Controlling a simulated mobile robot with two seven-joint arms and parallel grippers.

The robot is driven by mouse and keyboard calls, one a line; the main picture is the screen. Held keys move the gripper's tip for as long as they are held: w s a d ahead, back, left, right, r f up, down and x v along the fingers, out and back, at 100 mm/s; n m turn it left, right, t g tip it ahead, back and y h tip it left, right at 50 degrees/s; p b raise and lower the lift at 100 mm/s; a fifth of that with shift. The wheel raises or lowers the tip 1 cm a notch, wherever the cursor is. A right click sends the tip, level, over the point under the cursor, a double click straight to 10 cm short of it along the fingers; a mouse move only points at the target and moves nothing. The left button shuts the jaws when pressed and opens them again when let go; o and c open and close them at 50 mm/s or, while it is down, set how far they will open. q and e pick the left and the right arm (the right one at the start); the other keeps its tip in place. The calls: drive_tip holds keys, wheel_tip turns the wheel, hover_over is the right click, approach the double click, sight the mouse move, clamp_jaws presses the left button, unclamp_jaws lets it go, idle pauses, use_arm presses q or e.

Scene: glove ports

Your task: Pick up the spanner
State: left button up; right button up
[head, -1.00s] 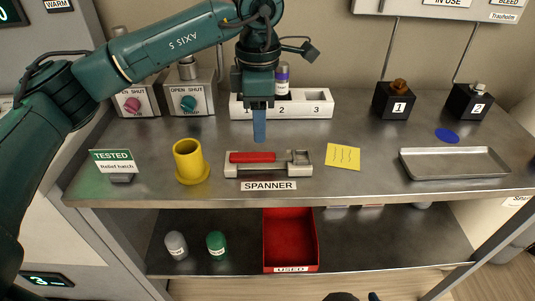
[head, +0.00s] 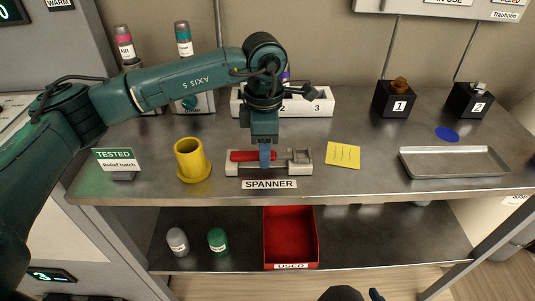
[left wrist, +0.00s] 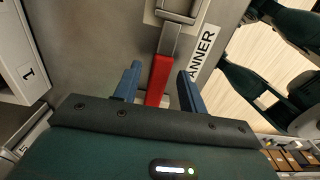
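The spanner (head: 241,156) lies in a pale grey holder (head: 302,169) behind the SPANNER label, its red handle to the left and its grey end to the right. My left gripper (head: 265,163) points straight down over the red handle. In the left wrist view my left gripper (left wrist: 159,82) is open, with one blue finger on each side of the red handle (left wrist: 158,80). I cannot tell whether the fingers touch it. Only a bit of my right gripper (head: 375,295) shows at the bottom edge of the head view, a dark part and a blue tip.
A yellow cup (head: 190,160) and a TESTED sign (head: 117,161) stand left of the holder. A yellow note (head: 343,155) and a metal tray (head: 452,162) lie to the right. A numbered white rack (head: 320,103) stands behind. A red USED bin (head: 290,235) is on the lower shelf.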

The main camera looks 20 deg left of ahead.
use_arm(q)
clamp_jaws()
idle(0.3)
